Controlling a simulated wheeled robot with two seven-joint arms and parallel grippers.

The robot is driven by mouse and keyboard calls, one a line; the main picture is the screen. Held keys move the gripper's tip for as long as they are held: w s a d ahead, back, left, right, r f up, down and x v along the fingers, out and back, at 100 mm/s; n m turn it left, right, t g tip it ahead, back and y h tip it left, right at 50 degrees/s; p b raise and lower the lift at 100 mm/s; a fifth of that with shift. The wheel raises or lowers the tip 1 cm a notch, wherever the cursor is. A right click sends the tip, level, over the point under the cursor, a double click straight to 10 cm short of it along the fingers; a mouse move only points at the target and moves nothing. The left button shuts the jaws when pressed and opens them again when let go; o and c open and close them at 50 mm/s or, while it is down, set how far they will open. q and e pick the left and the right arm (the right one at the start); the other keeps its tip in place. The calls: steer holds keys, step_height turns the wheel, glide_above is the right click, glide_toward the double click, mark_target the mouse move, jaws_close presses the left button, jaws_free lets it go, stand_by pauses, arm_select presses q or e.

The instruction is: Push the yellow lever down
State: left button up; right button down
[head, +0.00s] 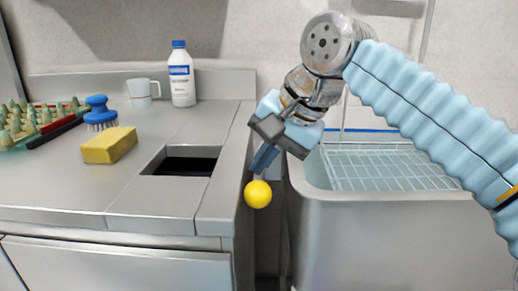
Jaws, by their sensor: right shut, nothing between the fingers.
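The yellow lever shows as a round yellow knob (258,194) at the right end of the metal counter, in front of the gap beside the sink. Little of its shaft can be seen. My right gripper (263,161) comes in from the upper right and points down. It is shut and empty, with its fingertips just above the knob. I cannot tell whether they touch it. My left gripper is not in view.
A deep sink (390,215) with a wire rack (390,165) stands at right. On the counter (150,205) are a yellow sponge (108,146), blue brush (100,113), mug (140,93), white bottle (181,80) and a green rack (28,128). A dark square opening (185,163) lies left of the lever.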

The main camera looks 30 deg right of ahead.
mark_target(264, 172)
steer(key=shift+s+a+f+b, duration=0.15)
steer(key=shift+s+f+b, duration=0.05)
steer(key=shift+f+b, duration=0.3)
steer(key=shift+s+a+f+b, duration=0.2)
steer(key=shift+f+b, duration=0.15)
steer(key=shift+f, duration=0.2)
stand_by(0.8)
steer(key=shift+d+r, duration=0.1)
steer(key=r+p, duration=0.1)
steer(key=p, duration=0.1)
steer(key=w+d+r+p, duration=0.1)
steer(key=r+p, duration=0.1)
steer(key=w+r+p, duration=0.1)
steer(key=r+p, duration=0.1)
steer(key=shift+d+r, duration=0.15)
steer(key=p, duration=0.1)
steer(key=r, duration=0.1)
steer(key=r+p, duration=0.1)
steer(key=shift+w+d+r+p, duration=0.2)
steer(key=shift+w+d+p, duration=0.1)
steer(key=shift+w+p, duration=0.1)
stand_by(0.3)
steer(key=r, duration=0.1)
steer(key=w+r+p, duration=0.1)
steer(key=r, duration=0.1)
steer(key=d+r, duration=0.1)
steer(key=shift+w+r+p, duration=0.25)
steer(key=shift+r+p, duration=0.05)
steer(key=shift+p, duration=0.05)
